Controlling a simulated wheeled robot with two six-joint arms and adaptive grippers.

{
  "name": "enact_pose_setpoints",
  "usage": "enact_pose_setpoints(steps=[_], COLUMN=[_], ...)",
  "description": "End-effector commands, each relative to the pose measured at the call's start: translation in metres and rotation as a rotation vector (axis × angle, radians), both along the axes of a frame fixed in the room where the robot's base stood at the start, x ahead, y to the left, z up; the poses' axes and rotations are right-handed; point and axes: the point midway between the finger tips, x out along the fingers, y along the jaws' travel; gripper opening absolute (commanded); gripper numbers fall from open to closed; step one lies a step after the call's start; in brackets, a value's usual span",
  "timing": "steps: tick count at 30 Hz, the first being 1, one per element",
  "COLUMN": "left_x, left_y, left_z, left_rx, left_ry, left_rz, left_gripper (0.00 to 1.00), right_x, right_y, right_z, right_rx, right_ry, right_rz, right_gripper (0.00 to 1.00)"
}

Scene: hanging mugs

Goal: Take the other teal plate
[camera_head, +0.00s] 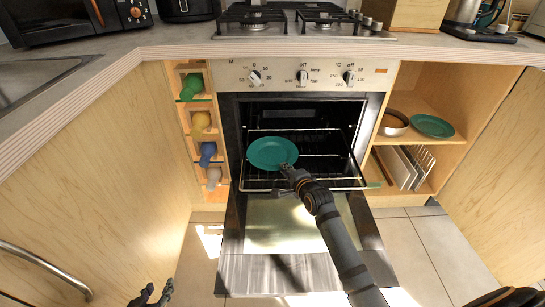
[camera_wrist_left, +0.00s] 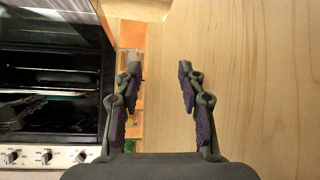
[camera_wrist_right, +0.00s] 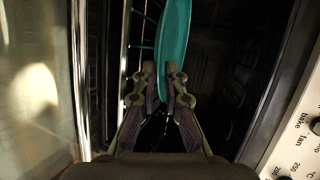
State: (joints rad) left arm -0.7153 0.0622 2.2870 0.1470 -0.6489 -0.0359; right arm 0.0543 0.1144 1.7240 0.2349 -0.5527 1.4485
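A round teal plate (camera_head: 272,153) is at the open oven, over the wire rack. Its rim also shows in the right wrist view (camera_wrist_right: 174,45). My right gripper (camera_head: 287,170) is at the plate's near edge. Its fingers (camera_wrist_right: 160,72) are close together on both sides of the rim and appear shut on it. A second teal plate (camera_head: 432,126) lies on the upper shelf of the right cabinet. My left gripper (camera_head: 150,295) is low at the bottom left, away from both plates. Its fingers (camera_wrist_left: 157,75) are apart with nothing between them.
The oven door (camera_head: 290,222) is folded down, and the wire rack (camera_head: 310,184) extends under the plate. A bowl (camera_head: 393,123) sits beside the shelved plate, above a dish rack (camera_head: 405,166).

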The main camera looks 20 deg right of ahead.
Motion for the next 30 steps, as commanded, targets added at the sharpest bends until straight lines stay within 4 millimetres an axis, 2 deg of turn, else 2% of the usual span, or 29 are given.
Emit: enact_pose_setpoints(steps=[3, 9, 16, 19, 30], left_x=[0.017, 0.031, 0.031, 0.031, 0.031], left_y=[0.002, 0.003, 0.003, 0.003, 0.003], left_z=[0.02, 0.041, 0.042, 0.042, 0.042], left_rx=[0.004, 0.008, 0.008, 0.008, 0.008], left_ry=[-0.102, -0.192, -0.197, -0.196, -0.195], left_rz=[0.007, 0.011, 0.013, 0.013, 0.011], left_gripper=[0.4, 0.4, 0.4, 0.4, 0.4], right_x=[0.005, 0.009, 0.009, 0.009, 0.01], right_y=[0.001, 0.001, 0.001, 0.001, 0.001], right_z=[-0.002, -0.003, -0.003, -0.003, -0.002], right_rx=[0.0, -0.001, -0.001, -0.001, -0.001], right_ry=[-0.001, 0.0, 0.0, 0.0, -0.003], right_rz=[0.0, 0.0, 0.0, 0.0, 0.0], right_gripper=[0.1, 0.1, 0.1, 0.0, 0.0])
